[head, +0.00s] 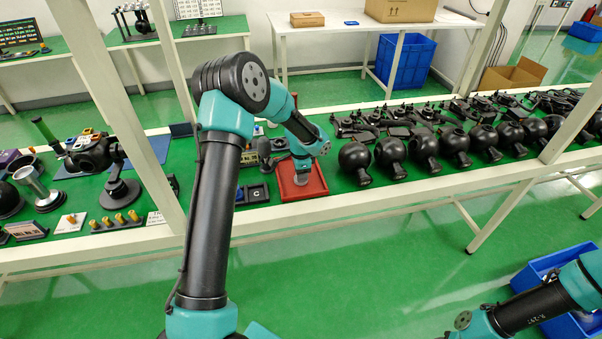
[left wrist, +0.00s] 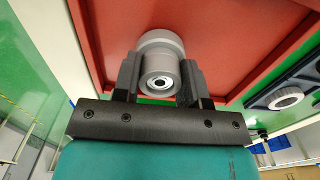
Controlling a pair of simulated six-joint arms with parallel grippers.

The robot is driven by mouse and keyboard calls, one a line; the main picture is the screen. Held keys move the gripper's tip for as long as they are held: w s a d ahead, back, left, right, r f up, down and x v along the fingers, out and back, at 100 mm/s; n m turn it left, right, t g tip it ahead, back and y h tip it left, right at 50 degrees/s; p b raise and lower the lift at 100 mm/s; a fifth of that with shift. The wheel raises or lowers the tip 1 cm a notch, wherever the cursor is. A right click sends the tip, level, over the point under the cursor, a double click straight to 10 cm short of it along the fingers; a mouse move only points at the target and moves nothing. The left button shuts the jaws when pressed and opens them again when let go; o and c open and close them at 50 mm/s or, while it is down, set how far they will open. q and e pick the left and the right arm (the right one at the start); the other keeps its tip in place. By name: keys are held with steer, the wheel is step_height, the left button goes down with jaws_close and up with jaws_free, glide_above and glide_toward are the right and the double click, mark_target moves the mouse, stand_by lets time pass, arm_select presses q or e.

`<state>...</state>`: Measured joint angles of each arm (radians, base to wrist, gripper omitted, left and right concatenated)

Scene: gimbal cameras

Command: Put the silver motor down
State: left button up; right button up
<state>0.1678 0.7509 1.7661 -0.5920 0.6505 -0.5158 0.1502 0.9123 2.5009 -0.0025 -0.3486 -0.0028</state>
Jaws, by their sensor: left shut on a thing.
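The silver motor (left wrist: 162,62) is between the two dark fingers of my left gripper (left wrist: 158,80) in the left wrist view. The gripper is shut on it from both sides. Beyond it is the flat floor of the red tray (left wrist: 235,35). In the head view my left gripper (head: 301,172) is low over the red tray (head: 316,186), and a grey bit of the motor (head: 301,179) shows under it. I cannot tell whether the motor touches the tray floor. My right gripper is outside the frames; only part of its arm shows at the lower right.
A black tray marked C (head: 253,194) stands just left of the red tray. Several round black gimbal parts (head: 389,152) line the bench to the right. A black stand (head: 120,192) is farther left. A white frame post (head: 140,120) rises in front of the bench.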

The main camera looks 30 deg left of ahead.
arm_select(q)
steer(key=shift+f, duration=0.15)
steer(key=o, duration=1)
step_height(320, 180, up, 12)
steer(key=shift+r, duration=0.15)
stand_by(0.6)
